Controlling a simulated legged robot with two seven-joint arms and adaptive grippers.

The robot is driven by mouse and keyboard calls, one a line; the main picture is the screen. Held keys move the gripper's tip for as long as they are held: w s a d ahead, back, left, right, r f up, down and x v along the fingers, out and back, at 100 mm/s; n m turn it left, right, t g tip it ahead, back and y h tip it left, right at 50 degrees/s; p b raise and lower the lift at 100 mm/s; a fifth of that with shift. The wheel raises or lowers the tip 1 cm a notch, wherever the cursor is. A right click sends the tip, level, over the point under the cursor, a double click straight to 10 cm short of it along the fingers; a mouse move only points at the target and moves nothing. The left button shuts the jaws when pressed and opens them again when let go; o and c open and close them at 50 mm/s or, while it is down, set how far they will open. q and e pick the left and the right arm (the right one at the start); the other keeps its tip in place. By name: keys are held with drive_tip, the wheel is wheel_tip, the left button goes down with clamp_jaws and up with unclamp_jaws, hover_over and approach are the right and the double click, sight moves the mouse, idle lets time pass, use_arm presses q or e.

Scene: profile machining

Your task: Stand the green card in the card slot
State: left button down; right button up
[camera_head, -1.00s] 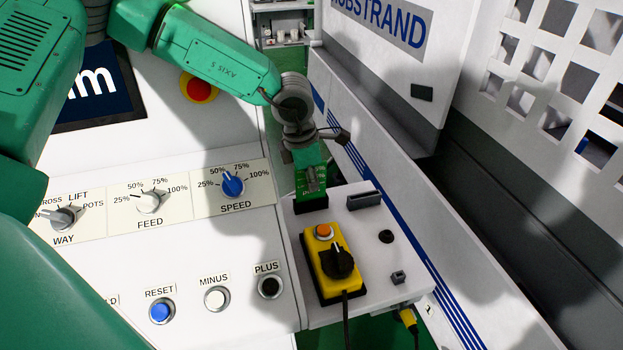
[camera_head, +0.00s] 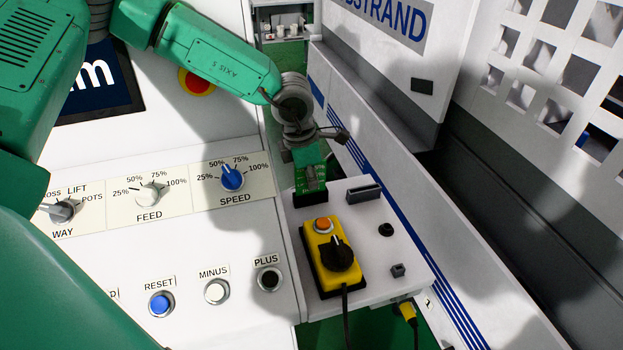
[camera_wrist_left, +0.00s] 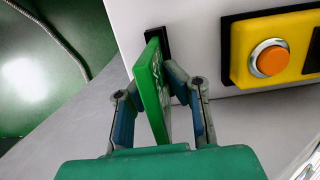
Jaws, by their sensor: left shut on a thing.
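The green card (camera_head: 311,180) is held upright by my left gripper (camera_head: 308,160), over the back left corner of the white side panel. In the left wrist view the card (camera_wrist_left: 151,88) stands between the two fingers (camera_wrist_left: 163,110). The card slot (camera_head: 310,197) is a black holder directly under the card; part of it (camera_wrist_left: 160,42) shows behind the card's far end in the wrist view. The card's lower edge meets or overlaps the slot in view. I cannot tell how deep it sits. My right gripper is not in view.
A yellow box with an orange button (camera_head: 322,224) and black knob stands close in front of the slot. A second dark slotted piece (camera_head: 364,192) and a black round plug (camera_head: 386,230) lie to the right. The control console (camera_head: 190,255) borders on the left.

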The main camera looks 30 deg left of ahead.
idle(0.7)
use_arm(q)
drive_tip(key=shift+w+a+p, duration=0.1)
drive_tip(key=shift+p, duration=0.45)
idle(0.8)
drive_tip(key=c, duration=1.6)
unclamp_jaws()
drive_tip(key=r, duration=0.4)
drive_tip(key=s+r, duration=0.1)
drive_tip(key=r, duration=0.2)
drive_tip(key=a+r, duration=0.1)
drive_tip(key=r, duration=0.3)
drive_tip(key=shift+s+a+r, duration=0.1)
drive_tip(key=shift+s+r, duration=0.2)
drive_tip(key=shift+r, duration=0.05)
